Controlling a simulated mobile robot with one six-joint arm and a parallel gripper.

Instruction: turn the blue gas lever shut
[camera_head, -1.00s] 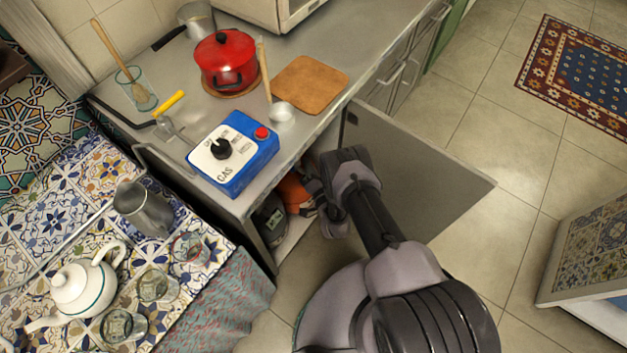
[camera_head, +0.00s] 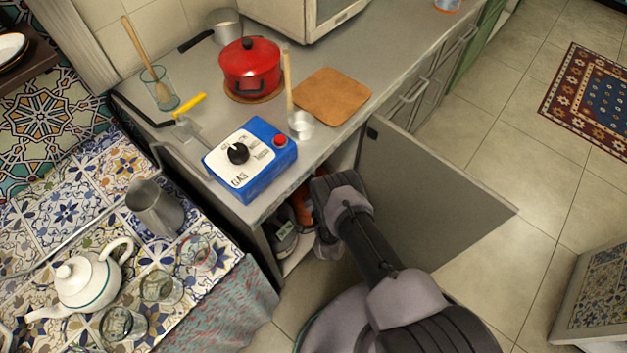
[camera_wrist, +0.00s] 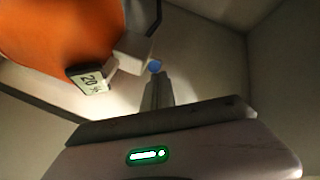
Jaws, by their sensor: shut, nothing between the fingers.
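The blue gas lever (camera_wrist: 155,66) shows in the wrist view as a small blue spot beside a pale grey fitting (camera_wrist: 132,50) on the orange gas cylinder (camera_wrist: 60,30). My gripper (camera_wrist: 157,78) is shut and empty, its fingertips just below the blue spot in the picture; I cannot tell whether they touch it. In the head view a little of the orange cylinder (camera_head: 304,208) shows inside the open cupboard under the counter. My arm reaches in there, and the lever and fingertips are hidden in that view.
The open cupboard door (camera_head: 430,190) stands right of my arm. Above is the counter with a blue and white gas box (camera_head: 250,160) and a red pot (camera_head: 250,68). A tag marked 20 (camera_wrist: 90,80) hangs by the fitting. Pale cupboard walls enclose the gripper.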

